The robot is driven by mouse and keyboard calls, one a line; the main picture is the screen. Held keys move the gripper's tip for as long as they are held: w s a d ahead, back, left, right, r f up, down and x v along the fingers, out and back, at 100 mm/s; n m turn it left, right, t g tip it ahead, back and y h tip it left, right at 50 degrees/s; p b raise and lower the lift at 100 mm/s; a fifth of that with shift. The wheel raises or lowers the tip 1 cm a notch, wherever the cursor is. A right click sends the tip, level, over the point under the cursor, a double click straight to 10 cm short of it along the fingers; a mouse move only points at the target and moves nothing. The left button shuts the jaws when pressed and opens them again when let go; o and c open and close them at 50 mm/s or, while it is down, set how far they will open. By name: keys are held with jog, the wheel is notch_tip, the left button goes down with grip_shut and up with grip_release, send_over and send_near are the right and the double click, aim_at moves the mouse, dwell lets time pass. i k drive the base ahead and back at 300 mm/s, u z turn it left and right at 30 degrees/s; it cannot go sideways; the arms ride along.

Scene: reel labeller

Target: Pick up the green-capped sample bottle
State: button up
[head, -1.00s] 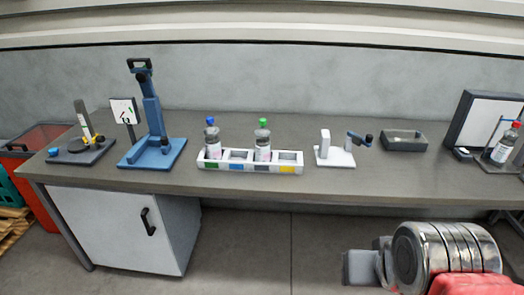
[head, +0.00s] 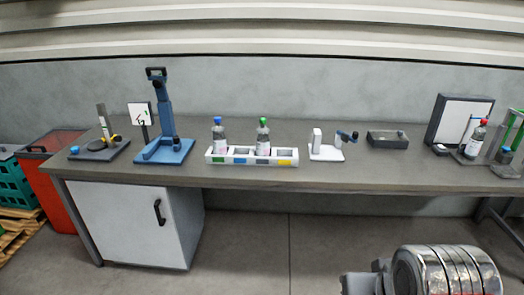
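The green-capped sample bottle (head: 263,138) stands upright in a white rack (head: 218,161) on the bench. It is in the third slot from the left, above the grey label, and its lower end is hidden by the rack's front. A blue-capped bottle (head: 218,137) stands in the first slot, above the green label. The second and fourth slots look empty. A silver ribbed part of my arm shows at the bottom right, well in front of the bench. My gripper's fingers do not show.
On the grey bench (head: 340,176), a blue press-like stand (head: 163,150) is left of the rack. A white device with a crank (head: 325,152) and a dark tray (head: 387,140) are right. A red-capped bottle (head: 476,141) stands farther right. Floor before the bench is clear.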

aim_at(263, 140)
jog(key=k, duration=0.6)
jog(key=u, duration=0.45)
jog(key=i, duration=0.8)
jog(key=u, duration=0.75)
jog(key=i, duration=1.75)
jog(key=z, duration=0.45)
jog(key=i, duration=0.5)
jog(key=z, duration=0.25)
